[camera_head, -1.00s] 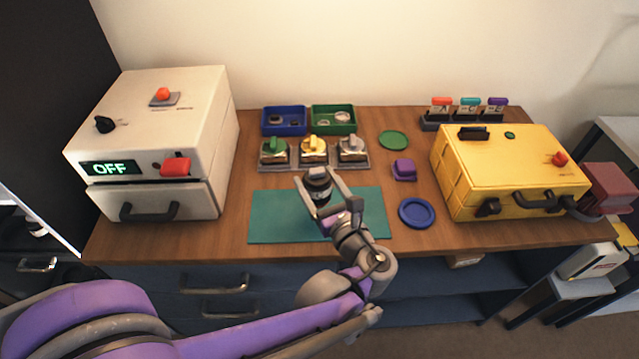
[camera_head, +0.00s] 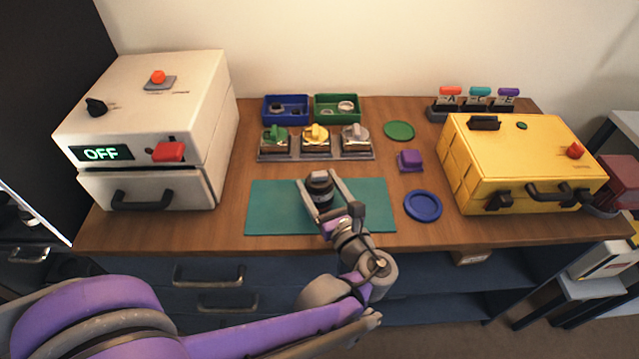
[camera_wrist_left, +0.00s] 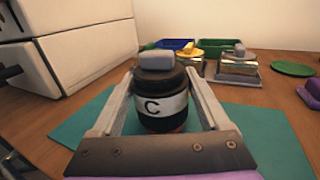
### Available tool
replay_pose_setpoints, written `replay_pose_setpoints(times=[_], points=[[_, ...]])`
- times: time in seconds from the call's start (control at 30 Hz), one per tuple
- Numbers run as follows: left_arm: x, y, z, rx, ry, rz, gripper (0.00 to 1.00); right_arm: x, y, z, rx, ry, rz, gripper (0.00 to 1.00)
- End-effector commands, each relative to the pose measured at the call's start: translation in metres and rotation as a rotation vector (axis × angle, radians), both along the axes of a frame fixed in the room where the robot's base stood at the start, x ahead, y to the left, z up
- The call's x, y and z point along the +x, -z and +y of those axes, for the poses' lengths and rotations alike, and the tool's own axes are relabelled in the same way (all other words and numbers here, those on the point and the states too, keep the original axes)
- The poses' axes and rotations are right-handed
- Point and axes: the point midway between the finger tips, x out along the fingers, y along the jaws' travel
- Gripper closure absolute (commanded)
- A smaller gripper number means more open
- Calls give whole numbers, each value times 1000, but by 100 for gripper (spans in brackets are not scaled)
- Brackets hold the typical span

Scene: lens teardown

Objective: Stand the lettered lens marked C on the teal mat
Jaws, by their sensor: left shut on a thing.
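The lens marked C (camera_wrist_left: 156,104) is a black cylinder with a white band and a grey block on top. It is upright between the fingers of my left gripper (camera_wrist_left: 158,106), which is shut on it. In the head view the lens (camera_head: 320,188) and the left gripper (camera_head: 323,190) are over the middle of the teal mat (camera_head: 270,215). The lens is at or very near the mat; its base is partly hidden, so I cannot tell if it touches. My right gripper is not in view.
Behind the mat stands a rack (camera_head: 315,150) with green, yellow and grey-topped pieces, then blue (camera_head: 285,110) and green (camera_head: 338,108) bins. A white machine (camera_head: 150,120) reading OFF is left. A yellow case (camera_head: 525,165), purple block (camera_head: 410,160) and blue disc (camera_head: 422,205) are right.

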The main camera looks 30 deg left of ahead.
Motion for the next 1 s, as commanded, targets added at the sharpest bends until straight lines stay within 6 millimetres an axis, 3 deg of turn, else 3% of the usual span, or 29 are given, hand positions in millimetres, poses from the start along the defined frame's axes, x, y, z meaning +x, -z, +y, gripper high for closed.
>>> replay_pose_setpoints(times=[0.93, 0.97, 1.0], points=[[0, 10, 0, 2, 0, 0, 77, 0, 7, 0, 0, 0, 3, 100], [0, 9, 0, 2, 0, -1, 16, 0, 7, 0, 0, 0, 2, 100], [0, 9, 0, 1, 0, -1, 9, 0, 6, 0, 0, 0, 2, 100]])
